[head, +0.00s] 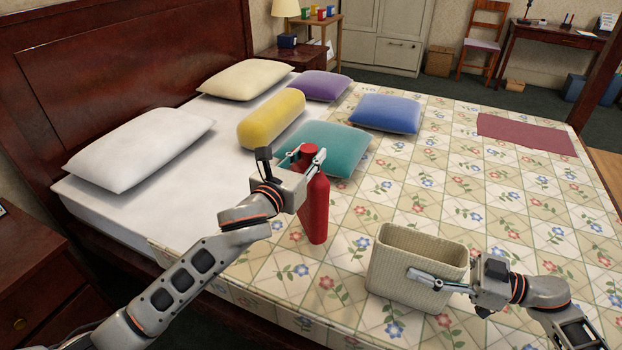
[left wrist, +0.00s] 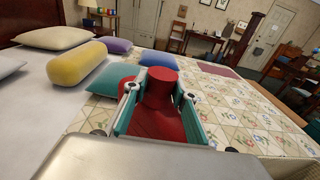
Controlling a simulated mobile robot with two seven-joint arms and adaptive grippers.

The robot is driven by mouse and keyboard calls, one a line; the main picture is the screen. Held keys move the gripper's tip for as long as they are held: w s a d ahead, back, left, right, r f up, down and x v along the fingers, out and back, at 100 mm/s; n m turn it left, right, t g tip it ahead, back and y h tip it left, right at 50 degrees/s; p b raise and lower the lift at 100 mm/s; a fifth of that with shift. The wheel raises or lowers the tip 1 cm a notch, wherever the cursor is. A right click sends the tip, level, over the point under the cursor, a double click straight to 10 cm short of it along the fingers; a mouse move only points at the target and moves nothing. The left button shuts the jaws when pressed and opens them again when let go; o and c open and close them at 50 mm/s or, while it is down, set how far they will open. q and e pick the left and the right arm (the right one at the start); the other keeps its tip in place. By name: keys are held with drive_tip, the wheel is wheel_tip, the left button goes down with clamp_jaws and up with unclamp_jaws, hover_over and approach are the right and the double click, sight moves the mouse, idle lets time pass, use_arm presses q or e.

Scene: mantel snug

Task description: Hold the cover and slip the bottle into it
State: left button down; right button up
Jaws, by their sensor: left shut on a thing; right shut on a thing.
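A red bottle (head: 316,208) is held upright by my left gripper (head: 312,160), whose fingers are shut around its upper part. The bottle (left wrist: 158,105) also fills the space between the fingers in the left wrist view. I cannot tell whether its base touches the bed. The cover (head: 402,278) is a beige ribbed open-topped sleeve standing on the quilt, to the right of the bottle and apart from it. Its opening faces up and looks empty. My right gripper (head: 430,280) is shut on the cover's right part, at the near wall.
The bed has a flowered quilt (head: 480,200). A teal pillow (head: 338,148) lies just behind the bottle. A yellow bolster (head: 271,118), a blue pillow (head: 386,113) and other pillows lie farther back. A mauve cloth (head: 524,131) lies at the far right. The quilt between bottle and cover is clear.

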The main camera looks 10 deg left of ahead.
use_arm(q)
drive_tip(key=shift+f, duration=2.15)
drive_tip(key=c, duration=1.6)
unclamp_jaws()
drive_tip(key=shift+f, duration=0.1)
drive_tip(key=shift+c, duration=0.2)
